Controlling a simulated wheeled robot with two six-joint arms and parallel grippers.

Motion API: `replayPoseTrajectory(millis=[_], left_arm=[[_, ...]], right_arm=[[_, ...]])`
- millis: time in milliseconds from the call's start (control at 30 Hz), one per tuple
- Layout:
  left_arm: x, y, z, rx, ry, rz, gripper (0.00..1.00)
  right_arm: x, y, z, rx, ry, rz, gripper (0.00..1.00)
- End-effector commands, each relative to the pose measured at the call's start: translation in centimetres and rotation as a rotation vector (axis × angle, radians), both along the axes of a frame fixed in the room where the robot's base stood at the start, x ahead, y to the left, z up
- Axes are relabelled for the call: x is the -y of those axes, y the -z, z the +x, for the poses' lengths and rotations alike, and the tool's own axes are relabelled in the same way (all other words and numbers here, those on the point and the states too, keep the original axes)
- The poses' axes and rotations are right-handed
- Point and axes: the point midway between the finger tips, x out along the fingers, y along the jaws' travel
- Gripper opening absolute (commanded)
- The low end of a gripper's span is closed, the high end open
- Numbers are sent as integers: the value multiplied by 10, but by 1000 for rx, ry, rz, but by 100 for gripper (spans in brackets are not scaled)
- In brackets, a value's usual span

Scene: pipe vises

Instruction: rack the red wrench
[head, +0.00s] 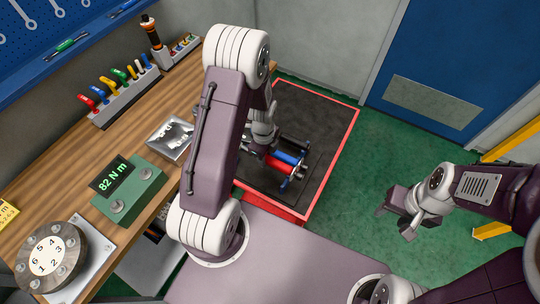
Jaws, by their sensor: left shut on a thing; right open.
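My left gripper (262,140) points down over the dark mat, partly covered by my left arm. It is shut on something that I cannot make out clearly. A red bar-like part (278,164), which may be the red wrench, shows just below it, beside blue bars (288,158) and grey metal parts. I cannot tell whether the gripper touches the red part. A rack (125,100) with several coloured handles stands on the wooden bench (75,170). My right gripper (395,220) is open and empty above the green floor.
The dark mat (320,115) has a red border. A green torque readout (130,190) shows 82 N m, near a metal block (168,138) and a numbered dial (50,255). A smaller rack (185,50) stands at the back. Green floor (400,145) is clear right of the mat.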

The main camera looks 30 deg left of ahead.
Motion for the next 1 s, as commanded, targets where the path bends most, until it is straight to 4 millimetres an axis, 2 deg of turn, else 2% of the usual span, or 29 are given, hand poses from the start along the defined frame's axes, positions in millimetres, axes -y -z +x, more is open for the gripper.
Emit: replayPoseTrajectory(millis=[67, 400, 700, 1000], left_arm=[[-2, 5, -1, -1, -7, 0, 0], [-2, 3, 0, 0, -9, 0, 0], [-2, 25, 0, 1, -9, 0, 0], [-2, 24, 0, 1, -8, 0, 0]], right_arm=[[0, 5, 0, -1, 0, 0, 48], [0, 2, 0, 0, 0, 0, 48], [0, 20, 0, 0, 0, 0, 48], [0, 19, 0, 0, 0, 0, 48]])
